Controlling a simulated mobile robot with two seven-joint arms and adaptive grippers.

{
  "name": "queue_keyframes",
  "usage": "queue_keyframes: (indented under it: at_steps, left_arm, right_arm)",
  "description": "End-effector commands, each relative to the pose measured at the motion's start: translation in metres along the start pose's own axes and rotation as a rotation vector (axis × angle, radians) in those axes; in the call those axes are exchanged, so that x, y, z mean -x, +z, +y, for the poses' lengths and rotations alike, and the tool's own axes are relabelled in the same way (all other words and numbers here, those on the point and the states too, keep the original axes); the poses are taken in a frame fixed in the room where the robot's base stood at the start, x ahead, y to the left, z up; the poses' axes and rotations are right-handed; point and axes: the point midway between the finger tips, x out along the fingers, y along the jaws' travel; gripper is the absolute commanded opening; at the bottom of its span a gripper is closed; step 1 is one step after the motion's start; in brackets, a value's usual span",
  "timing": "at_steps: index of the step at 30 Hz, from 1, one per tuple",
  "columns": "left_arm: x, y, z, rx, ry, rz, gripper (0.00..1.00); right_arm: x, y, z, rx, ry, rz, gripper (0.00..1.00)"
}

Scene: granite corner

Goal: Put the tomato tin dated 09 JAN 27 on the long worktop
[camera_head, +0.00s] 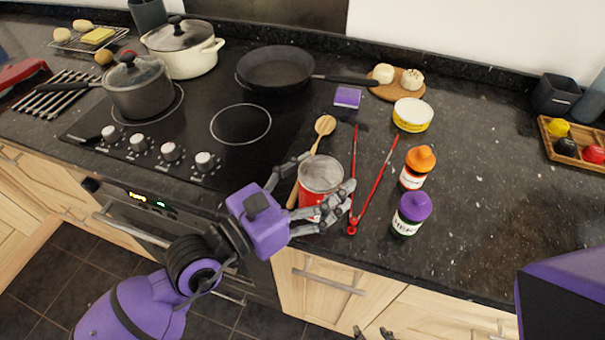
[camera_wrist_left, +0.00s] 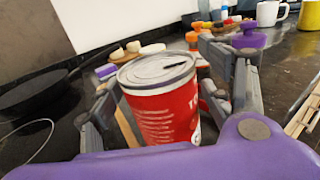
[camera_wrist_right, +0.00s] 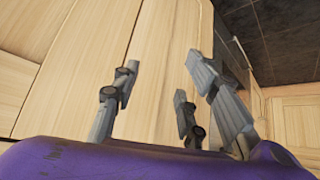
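A red tin (camera_head: 312,203) with a silver lid stands upright near the front edge of the dark worktop (camera_head: 470,220), right of the hob. The left wrist view shows the tin (camera_wrist_left: 165,112) close up, with small print on its side; I cannot read a date. My left gripper (camera_head: 325,178) has its fingers on both sides of the tin. In the left wrist view a gap shows between the tin and the right-hand fingers, so it looks open around it. My right gripper (camera_wrist_right: 160,95) is open and empty, in front of wooden cupboard doors.
Red tongs (camera_head: 353,226) and a wooden spoon (camera_head: 324,126) lie beside the tin. An orange-capped jar (camera_head: 413,178) and a purple-capped jar (camera_head: 406,228) stand to its right. A yellow-white tin (camera_head: 412,115) is behind.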

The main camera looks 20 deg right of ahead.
Motion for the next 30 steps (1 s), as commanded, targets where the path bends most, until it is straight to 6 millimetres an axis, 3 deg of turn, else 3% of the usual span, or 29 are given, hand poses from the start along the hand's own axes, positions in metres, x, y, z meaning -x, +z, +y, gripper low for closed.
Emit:
queue_keyframes:
  at_steps: [1, 14, 23, 30]
  left_arm:
    - [0.000, 0.000, 0.000, 0.000, 0.000, 0.000, 0.61]
    - [0.000, 0.002, 0.000, -0.001, 0.000, -0.005, 0.06]
    - [0.000, 0.008, 0.000, -0.001, 0.000, -0.006, 0.06]
    - [0.000, 0.040, 0.000, -0.003, 0.001, -0.011, 0.06]
  right_arm:
    - [0.000, 0.001, 0.000, 0.000, 0.000, -0.002, 0.40]
    - [0.001, 0.001, 0.000, 0.001, 0.000, -0.003, 0.40]
    - [0.001, -0.001, 0.000, 0.001, 0.000, 0.000, 0.40]
    - [0.006, -0.014, 0.001, -0.002, 0.001, 0.018, 0.40]
